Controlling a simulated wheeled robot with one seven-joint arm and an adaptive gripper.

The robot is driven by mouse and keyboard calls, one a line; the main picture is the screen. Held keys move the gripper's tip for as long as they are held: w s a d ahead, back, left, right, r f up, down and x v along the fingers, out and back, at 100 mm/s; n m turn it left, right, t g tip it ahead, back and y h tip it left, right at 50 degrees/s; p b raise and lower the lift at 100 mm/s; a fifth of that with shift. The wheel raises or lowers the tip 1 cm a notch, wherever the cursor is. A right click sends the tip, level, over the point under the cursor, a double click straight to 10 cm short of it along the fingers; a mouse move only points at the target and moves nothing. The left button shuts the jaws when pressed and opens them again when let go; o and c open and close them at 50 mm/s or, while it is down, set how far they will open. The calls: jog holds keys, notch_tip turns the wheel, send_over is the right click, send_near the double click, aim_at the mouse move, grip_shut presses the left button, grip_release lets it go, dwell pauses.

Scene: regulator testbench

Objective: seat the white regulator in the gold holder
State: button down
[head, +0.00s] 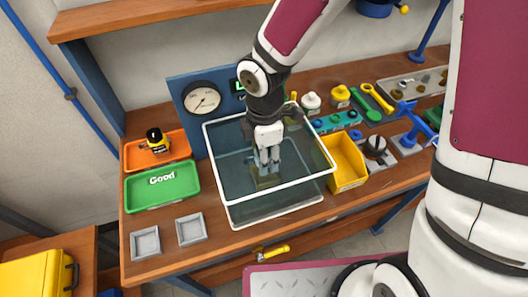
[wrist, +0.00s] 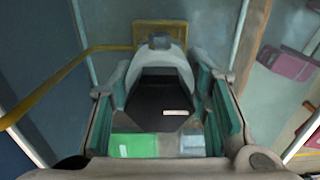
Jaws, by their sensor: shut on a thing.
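My gripper (head: 267,160) reaches down inside the clear, white-rimmed tank in the head view. In the wrist view my gripper (wrist: 161,88) has its teal-lined jaws on both sides of a pale, rounded body with a grey knob and dark face, which I take as the white regulator (wrist: 158,57). The gold holder (wrist: 172,27) shows just beyond the regulator's far end. In the head view the gold holder (head: 267,182) lies low in the tank under my fingertips. The regulator is mostly hidden there. I cannot tell whether it touches the holder.
The tank's white rim (head: 282,193) surrounds my gripper closely. A gauge panel (head: 182,91) stands behind it. A yellow bin (head: 347,160) is to its right. An orange tray (head: 133,158) and green "Good" tray (head: 143,195) are to its left. A yellow tube crosses the wrist view.

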jog(key=shift+f+b, duration=1.2)
jog(key=shift+f, duration=1.05)
dwell(2.6)
jog(key=c, duration=0.8)
grip_release()
jog(key=o, duration=0.5)
jog(key=shift+r, duration=0.1)
jog(key=shift+r+p, duration=3.1)
jog(key=shift+r, duration=0.8)
